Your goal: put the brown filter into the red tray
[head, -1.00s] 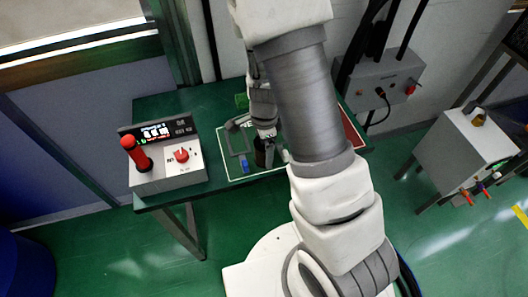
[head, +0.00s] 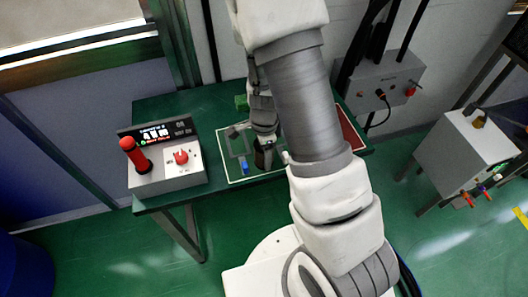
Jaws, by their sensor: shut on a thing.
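My gripper (head: 265,147) points down over the front part of the green table and is shut on a small dark brown piece, which I take for the brown filter (head: 263,160). My fingers cover part of it, and I cannot tell whether it touches the table. The red tray (head: 350,132) lies at the table's right end. My arm hides most of it, and only its right strip shows.
A green block (head: 241,102) sits behind. A control box (head: 168,170) with a red knob and red handle stands at the table's left.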

